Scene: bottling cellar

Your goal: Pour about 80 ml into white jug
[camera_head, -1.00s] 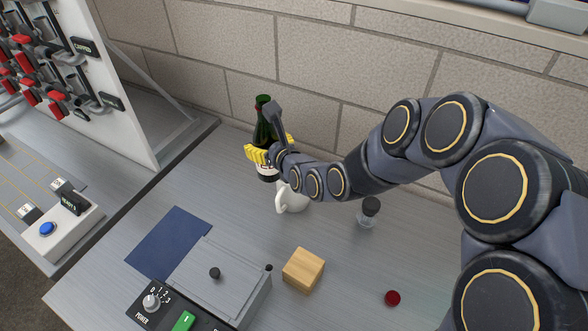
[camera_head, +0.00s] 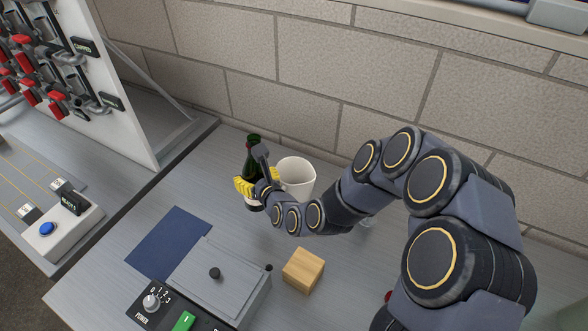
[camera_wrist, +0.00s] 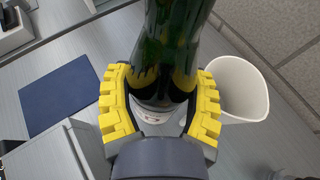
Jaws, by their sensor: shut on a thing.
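A green glass bottle (camera_head: 254,143) with a dark neck stands about upright in my gripper (camera_head: 257,184). The yellow-padded fingers are shut around its body, one on each side. In the wrist view, the bottle (camera_wrist: 172,40) runs up out of the frame between the fingers (camera_wrist: 160,105). The white jug (camera_head: 297,181) stands upright on the bench, just right of the bottle and close to the wall. The jug also shows in the wrist view (camera_wrist: 238,92), to the right of the fingers. Whether there is liquid in it cannot be told.
A wooden block (camera_head: 303,270) and a grey box with a knob (camera_head: 220,280) stand nearer the front. A dark blue mat (camera_head: 170,240) lies left. A brick wall (camera_head: 340,75) is behind. A small glass (camera_head: 367,222) is mostly hidden by my arm.

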